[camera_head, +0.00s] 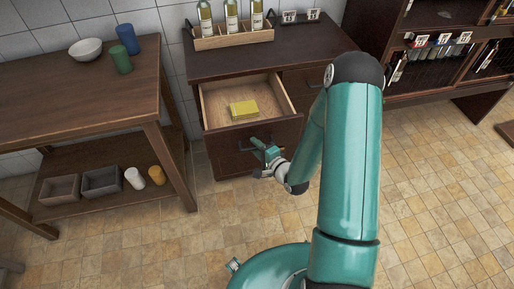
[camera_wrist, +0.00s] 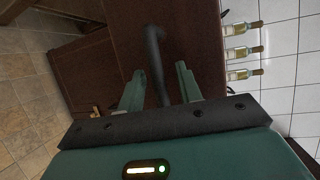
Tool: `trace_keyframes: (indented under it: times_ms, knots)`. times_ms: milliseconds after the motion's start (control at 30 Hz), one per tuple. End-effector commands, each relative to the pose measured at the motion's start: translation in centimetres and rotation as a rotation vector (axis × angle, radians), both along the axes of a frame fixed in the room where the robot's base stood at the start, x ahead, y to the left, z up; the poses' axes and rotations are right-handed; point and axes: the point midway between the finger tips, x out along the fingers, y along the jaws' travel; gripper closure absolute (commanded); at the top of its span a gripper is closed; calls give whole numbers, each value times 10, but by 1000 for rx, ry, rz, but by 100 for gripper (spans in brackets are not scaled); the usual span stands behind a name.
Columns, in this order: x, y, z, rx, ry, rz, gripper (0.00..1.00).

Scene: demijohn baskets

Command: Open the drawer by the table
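The drawer (camera_head: 238,130) in the dark wooden cabinet (camera_head: 205,62) by the table stands pulled out, its pale inside showing. A yellow block or stack (camera_head: 244,109) lies in it. My gripper (camera_head: 257,144) is in front of the drawer's front panel. In the wrist view, its two green fingers (camera_wrist: 159,90) are spread, with a dark bar handle (camera_wrist: 155,58) between them. Gaps show on both sides of the handle. The wrist view does not make contact clear.
A wooden table (camera_head: 95,98) at left carries a white bowl (camera_head: 86,49), a blue cup (camera_head: 128,39) and a green cup (camera_head: 121,59). Bottles in a wooden holder (camera_head: 232,37) stand on the cabinet. A shelf unit (camera_head: 440,60) stands at right. Tiled floor (camera_head: 430,190) is clear in front.

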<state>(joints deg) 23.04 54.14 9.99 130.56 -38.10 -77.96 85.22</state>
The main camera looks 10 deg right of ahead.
Motion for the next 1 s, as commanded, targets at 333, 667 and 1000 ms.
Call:
trace_keyframes:
  times_ms: [333,667,1000]
  knots:
    - [-10,-6,1,-1,3,-4,65]
    - [-70,-31,13,0,4,-5,65]
    - [-121,-52,23,0,2,-3,65]
